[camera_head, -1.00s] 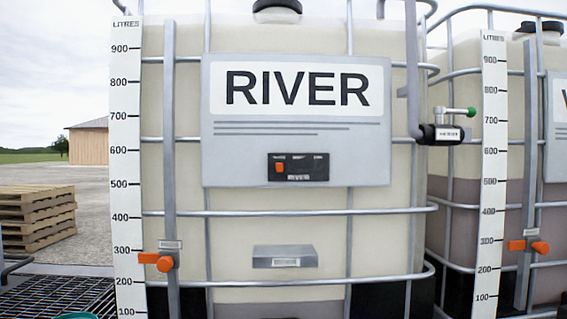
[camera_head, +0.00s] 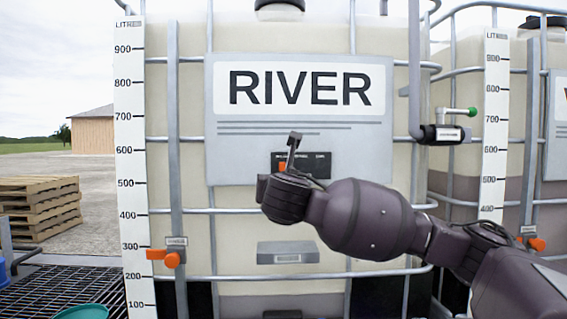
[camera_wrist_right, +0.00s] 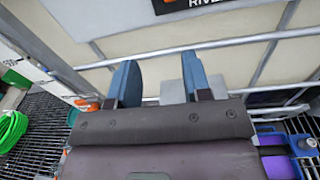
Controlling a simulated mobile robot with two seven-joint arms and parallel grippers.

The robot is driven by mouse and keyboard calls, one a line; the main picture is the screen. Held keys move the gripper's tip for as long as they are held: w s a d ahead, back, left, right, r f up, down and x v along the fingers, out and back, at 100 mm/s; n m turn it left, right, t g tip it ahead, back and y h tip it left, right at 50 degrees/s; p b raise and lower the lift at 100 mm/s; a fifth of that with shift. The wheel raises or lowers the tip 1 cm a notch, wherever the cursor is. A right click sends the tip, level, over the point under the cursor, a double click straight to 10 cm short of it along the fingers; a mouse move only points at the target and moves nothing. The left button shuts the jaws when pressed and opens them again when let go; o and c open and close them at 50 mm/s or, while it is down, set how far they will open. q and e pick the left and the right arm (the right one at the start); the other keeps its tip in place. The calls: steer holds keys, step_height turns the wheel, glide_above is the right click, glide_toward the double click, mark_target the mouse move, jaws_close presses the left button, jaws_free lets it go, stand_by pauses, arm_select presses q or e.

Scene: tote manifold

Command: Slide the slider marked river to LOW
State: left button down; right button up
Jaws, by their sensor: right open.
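The river slider is a small black panel (camera_head: 315,168) on the grey RIVER sign of the left tank. Its orange knob (camera_head: 283,167) is at the left end of the panel, partly covered by my gripper. The panel's small words are too blurred to read. My right gripper (camera_head: 294,140) is in front of the panel's left part; I cannot tell whether it touches the knob. In the right wrist view my gripper (camera_wrist_right: 161,76) has two blue fingers apart with nothing between them. The black panel's lower edge (camera_wrist_right: 200,6) shows at the top there. My left gripper is out of view.
Horizontal cage bars (camera_head: 230,279) cross the tank front. A grey box (camera_head: 288,253) sits below the sign. A green-tipped valve handle (camera_head: 460,111) sticks out at right.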

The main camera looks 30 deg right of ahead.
mark_target(283, 165)
steer(key=shift+h, duration=0.7)
steer(key=w+d+r, duration=0.1)
steer(key=w+d, duration=0.1)
steer(key=w+d+r, duration=0.1)
steer(key=w+d, duration=0.1)
steer(key=w, duration=0.1)
steer(key=w+d+r, duration=0.1)
steer(key=w+d, duration=0.1)
steer(key=w, duration=0.1)
steer(key=shift+w+d+r, duration=0.1)
steer(key=shift+d+r, duration=0.1)
steer(key=shift+d, duration=0.2)
jaws_close()
